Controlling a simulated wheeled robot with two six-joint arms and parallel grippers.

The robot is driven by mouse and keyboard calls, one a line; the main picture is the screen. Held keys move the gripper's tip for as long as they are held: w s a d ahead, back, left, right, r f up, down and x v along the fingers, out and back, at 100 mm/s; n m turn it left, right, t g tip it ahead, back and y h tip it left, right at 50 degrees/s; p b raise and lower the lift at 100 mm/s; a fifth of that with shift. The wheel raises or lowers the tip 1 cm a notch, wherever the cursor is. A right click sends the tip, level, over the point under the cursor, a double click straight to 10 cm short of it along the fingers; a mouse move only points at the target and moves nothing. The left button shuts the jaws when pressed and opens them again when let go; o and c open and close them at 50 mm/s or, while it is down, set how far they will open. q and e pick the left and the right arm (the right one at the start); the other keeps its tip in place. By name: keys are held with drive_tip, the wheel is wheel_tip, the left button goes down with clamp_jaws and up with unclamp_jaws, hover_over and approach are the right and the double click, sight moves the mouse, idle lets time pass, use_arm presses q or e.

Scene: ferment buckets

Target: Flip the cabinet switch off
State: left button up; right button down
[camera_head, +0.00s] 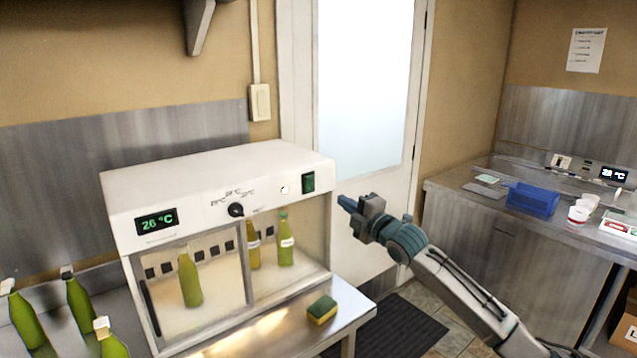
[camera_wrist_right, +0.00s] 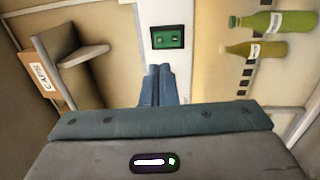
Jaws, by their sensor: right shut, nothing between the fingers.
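The white cabinet (camera_head: 205,185) stands on a metal counter at the left of the head view. Its green rocker switch (camera_head: 308,182) is at the upper right of the front panel. In the right wrist view the switch (camera_wrist_right: 168,37) shows just beyond the fingertips. My right gripper (camera_head: 345,202) is shut and empty, a little to the right of the cabinet and apart from it. Its blue fingers (camera_wrist_right: 158,72) point toward the panel in the wrist view, with a gap to the switch. My left gripper is not in view.
The cabinet has a 26 °C display (camera_head: 156,222), a black knob (camera_head: 236,210) and bottles inside. A sponge (camera_head: 322,309) lies on the counter before it. Green bottles (camera_head: 82,300) stand at the left. A side counter (camera_head: 470,215) with a blue bin (camera_head: 533,200) is at the right.

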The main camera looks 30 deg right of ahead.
sight(311, 180)
drive_tip(key=w+p, duration=0.1)
drive_tip(key=w, duration=0.2)
drive_tip(key=w+r+p, duration=0.1)
drive_tip(key=w, duration=0.3)
drive_tip(key=w+a+p, duration=0.1)
drive_tip(key=w+p, duration=0.1)
drive_tip(key=w, duration=0.1)
drive_tip(key=shift+w+r, duration=0.2)
drive_tip(key=shift+r, duration=0.1)
drive_tip(key=shift+w+f, duration=0.1)
drive_tip(key=shift+w, duration=0.45)
drive_tip(key=shift+w+f+b, duration=0.1)
drive_tip(key=shift+f+b, duration=0.1)
drive_tip(key=shift+b, duration=0.55)
drive_tip(key=shift+r, duration=0.35)
drive_tip(key=shift+f, duration=0.1)
